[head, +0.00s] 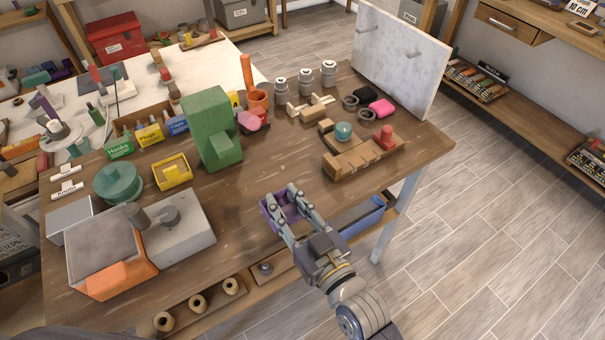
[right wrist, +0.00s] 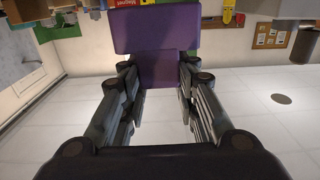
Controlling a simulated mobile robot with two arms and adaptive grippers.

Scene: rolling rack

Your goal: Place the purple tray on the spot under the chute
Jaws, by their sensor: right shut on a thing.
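The small purple tray (head: 272,211) is in my right gripper (head: 282,198), near the front edge of the wooden workbench. The gripper's two fingers are shut on it. The tray also shows in the right wrist view (right wrist: 155,32), between and beyond the fingertips. The fingers hide part of it, and I cannot tell whether it touches the bench. A tall green block-like stand (head: 210,125) with a short projection low on its front is left of the gripper; I cannot tell whether it is the chute. No marked spot is clear. My left gripper is not in view.
Bare bench (head: 225,205) lies left of the gripper. A yellow tray (head: 172,183) and a green round container (head: 118,183) stand left of the green stand. A wooden block holder (head: 365,160) is to the right, before a white upright panel (head: 400,60). An orange-fronted box (head: 115,280) is front left.

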